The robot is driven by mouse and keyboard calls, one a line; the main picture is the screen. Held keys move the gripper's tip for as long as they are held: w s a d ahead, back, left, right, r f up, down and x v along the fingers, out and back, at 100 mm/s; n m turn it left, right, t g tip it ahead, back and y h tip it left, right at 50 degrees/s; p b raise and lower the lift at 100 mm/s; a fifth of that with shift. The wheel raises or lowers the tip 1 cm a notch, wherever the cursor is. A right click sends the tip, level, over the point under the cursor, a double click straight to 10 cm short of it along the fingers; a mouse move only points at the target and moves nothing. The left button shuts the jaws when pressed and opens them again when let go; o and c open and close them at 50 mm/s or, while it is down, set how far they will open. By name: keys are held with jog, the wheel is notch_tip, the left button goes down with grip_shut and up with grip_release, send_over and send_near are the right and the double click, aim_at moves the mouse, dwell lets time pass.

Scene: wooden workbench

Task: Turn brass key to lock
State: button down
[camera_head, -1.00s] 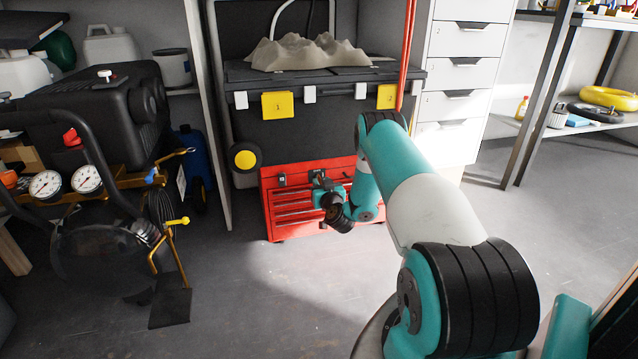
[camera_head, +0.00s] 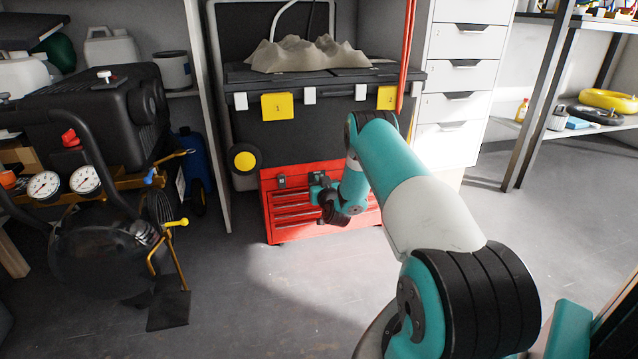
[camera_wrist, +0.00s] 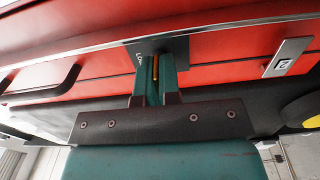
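In the wrist view, the brass key (camera_wrist: 155,72) shows as a thin golden sliver in front of a small black lock plate (camera_wrist: 180,48). The plate is on the red toolbox (camera_wrist: 215,50) and carries partly hidden white lettering. My gripper (camera_wrist: 154,72) has its two teal fingers on either side of the key, close to the plate. Whether they press on the key is too small to tell. In the head view, the toolbox (camera_head: 290,215) stands on the floor, with my wrist in front of it hiding the key and fingertips.
A compressor with gauges (camera_head: 85,178) is at left. White drawers (camera_head: 465,80) stand at right. Middle floor is clear.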

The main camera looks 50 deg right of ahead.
dwell(0.3)
jog(key=m+p, duration=0.2)
jog(key=m, duration=0.2)
jog(key=shift+m, duration=0.4)
jog(key=m+p, duration=0.2)
jog(key=m, duration=0.4)
jog(key=shift+f, duration=0.1)
jog(key=m, duration=0.7)
jog(key=shift+f, duration=0.15)
jog(key=c, duration=1.4)
grip_release()
jog(key=shift+c, duration=0.2)
jog(key=shift+o, duration=0.6)
jog(key=shift+s, duration=0.1)
jog(key=shift+p, duration=0.3)
